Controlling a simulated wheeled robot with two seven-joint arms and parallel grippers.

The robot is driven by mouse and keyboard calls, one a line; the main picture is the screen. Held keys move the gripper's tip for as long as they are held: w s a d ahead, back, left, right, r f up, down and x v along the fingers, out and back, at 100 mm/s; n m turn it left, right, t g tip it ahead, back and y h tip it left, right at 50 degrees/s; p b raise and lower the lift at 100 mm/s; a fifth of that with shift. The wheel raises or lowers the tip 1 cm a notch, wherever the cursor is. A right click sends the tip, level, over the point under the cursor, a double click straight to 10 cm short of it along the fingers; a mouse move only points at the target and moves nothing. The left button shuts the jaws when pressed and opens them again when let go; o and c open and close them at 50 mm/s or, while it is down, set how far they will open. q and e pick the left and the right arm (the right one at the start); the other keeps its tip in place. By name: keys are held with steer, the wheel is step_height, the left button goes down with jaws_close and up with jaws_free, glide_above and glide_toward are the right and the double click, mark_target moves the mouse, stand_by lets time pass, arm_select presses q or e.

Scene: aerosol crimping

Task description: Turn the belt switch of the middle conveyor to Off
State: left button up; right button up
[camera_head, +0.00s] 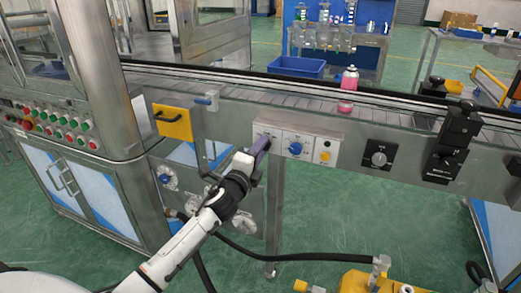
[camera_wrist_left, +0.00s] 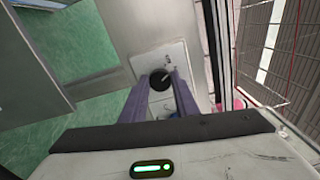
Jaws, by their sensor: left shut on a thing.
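The conveyor's front side carries a light control panel (camera_head: 310,146). In the wrist view the panel (camera_wrist_left: 175,58) has a round black knob (camera_wrist_left: 159,77) with a pale pointer mark, taken as the belt switch. My left gripper (camera_head: 263,147) reaches the left end of the panel and hides that knob in the head view. In the wrist view the purple fingers of the left gripper (camera_wrist_left: 160,85) are shut on the black knob, one on each side. The knob's exact setting and its labels are too small to read. My right gripper is not in view.
A blue knob (camera_head: 295,148) sits right beside the gripper, with a yellow button (camera_head: 325,156) further right. A yellow plate with a handle (camera_head: 172,122) is to the left. A pink can (camera_head: 349,78) stands on the conveyor. Black hoses (camera_head: 300,257) hang below.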

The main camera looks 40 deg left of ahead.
arm_select(q)
steer(key=shift+n, duration=1.9)
steer(key=shift+a, duration=0.1)
steer(key=o, duration=1.1)
steer(key=shift+c, duration=0.2)
steer(key=v, duration=1)
steer(key=shift+s+p, duration=0.15)
steer(key=shift+p, duration=0.25)
